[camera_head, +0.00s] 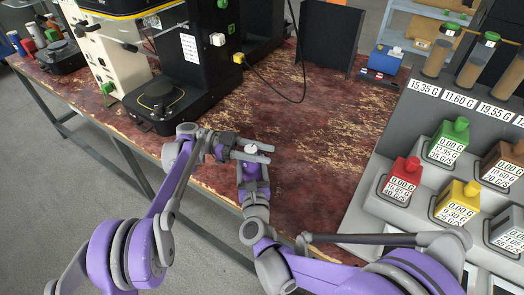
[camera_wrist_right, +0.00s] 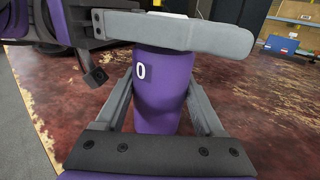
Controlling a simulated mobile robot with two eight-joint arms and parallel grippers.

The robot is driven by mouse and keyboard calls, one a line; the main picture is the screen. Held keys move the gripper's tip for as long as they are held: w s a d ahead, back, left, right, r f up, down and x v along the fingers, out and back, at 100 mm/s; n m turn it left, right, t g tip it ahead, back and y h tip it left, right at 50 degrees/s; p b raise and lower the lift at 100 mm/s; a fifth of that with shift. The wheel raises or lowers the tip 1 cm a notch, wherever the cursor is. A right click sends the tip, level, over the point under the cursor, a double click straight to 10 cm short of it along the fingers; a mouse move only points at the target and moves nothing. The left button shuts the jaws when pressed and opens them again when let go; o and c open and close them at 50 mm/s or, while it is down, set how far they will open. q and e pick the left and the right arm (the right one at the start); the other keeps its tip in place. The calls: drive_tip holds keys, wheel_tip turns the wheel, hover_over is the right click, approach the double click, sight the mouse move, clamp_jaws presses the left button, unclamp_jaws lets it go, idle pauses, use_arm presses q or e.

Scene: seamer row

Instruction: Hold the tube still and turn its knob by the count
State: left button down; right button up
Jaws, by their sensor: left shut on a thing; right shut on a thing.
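The purple tube (camera_wrist_right: 163,100) stands upright between the two fingers of my right gripper (camera_wrist_right: 162,82), which is shut on it. My left gripper (camera_head: 252,153) reaches in from the left over the tube's top and is shut on the white knob (camera_head: 250,149). In the right wrist view a grey finger of the left gripper (camera_wrist_right: 178,32) crosses in front of the knob and hides most of it. Only a thin pale edge shows above that finger. The tube's foot is hidden behind my right gripper.
Both grippers are over the worn red bench (camera_head: 325,125). A black machine (camera_head: 190,70) with a round plate stands behind at the left. A grey stand (camera_head: 408,215) with coloured, labelled blocks is at the right. A cable (camera_head: 275,88) lies behind; the bench's middle is clear.

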use_arm(q)
drive_tip(key=shift+s+m+g, duration=0.1)
drive_tip(key=shift+m+g, duration=0.2)
drive_tip(key=shift+g, duration=0.2)
drive_tip(key=shift+c, duration=2.2)
unclamp_jaws()
wheel_tip(320, 180, up, 10)
use_arm(e)
drive_tip(key=o, duration=1.5)
